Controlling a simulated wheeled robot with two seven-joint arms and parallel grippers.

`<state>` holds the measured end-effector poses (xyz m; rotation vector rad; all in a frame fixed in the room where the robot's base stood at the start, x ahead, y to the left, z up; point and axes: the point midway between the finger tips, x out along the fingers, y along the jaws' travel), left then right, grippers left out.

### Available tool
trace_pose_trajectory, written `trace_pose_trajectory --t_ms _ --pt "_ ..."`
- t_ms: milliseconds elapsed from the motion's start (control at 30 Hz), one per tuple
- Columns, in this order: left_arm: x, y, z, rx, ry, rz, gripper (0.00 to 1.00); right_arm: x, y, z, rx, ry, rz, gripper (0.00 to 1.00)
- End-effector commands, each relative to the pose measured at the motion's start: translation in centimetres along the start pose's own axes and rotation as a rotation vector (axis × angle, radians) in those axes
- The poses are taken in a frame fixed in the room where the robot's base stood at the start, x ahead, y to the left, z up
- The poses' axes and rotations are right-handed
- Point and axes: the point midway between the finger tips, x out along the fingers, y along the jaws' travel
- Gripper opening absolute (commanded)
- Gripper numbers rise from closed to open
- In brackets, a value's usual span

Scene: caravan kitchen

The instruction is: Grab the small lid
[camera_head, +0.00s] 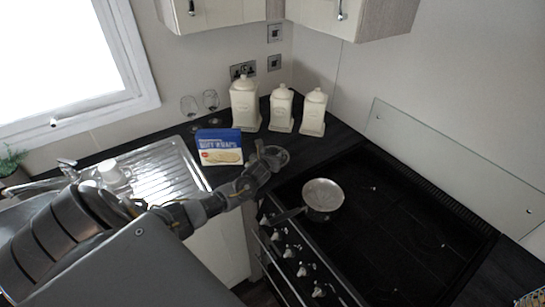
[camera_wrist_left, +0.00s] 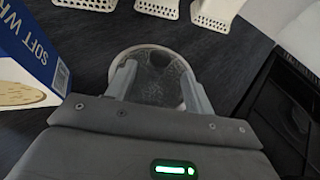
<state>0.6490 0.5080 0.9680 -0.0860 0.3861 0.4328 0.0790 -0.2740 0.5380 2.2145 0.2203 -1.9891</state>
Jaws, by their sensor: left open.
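The small lid (camera_wrist_left: 157,72) is a round, see-through glass disc with a pale rim. It lies on the dark worktop in front of the canisters, and part of it shows in the head view (camera_head: 282,156). My left gripper (camera_head: 264,156) is directly over the lid. In the left wrist view its two fingers (camera_wrist_left: 160,78) are open, one at each side of the disc. I cannot tell whether they touch the rim. The near part of the lid is hidden behind the gripper body. My right gripper is not in view.
A blue soft wraps box (camera_head: 219,147) stands close left of the gripper. Cream canisters (camera_head: 245,105) stand behind it, with two glasses (camera_head: 210,99) to their left. A saucepan (camera_head: 322,196) sits on the black hob (camera_head: 400,225) to the right. The sink drainer (camera_head: 168,172) is left.

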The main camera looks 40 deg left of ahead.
Motion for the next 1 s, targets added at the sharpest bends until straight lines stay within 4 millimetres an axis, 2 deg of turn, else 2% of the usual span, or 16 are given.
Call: trace_pose_trajectory --t_ms 233,400,767,1000 --pt "2.6 0.2 0.3 -0.002 0.001 0.0 0.52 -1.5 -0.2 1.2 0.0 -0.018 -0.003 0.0" --pt "4.3 0.3 0.2 -0.002 0.0 0.001 0.52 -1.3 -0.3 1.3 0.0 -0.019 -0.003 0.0" --pt "4.8 0.2 0.1 -0.001 -0.001 -0.002 0.52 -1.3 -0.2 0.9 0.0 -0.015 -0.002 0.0" --pt "4.8 0.2 0.1 0.0 0.0 -0.001 0.22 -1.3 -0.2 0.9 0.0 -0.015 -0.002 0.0"
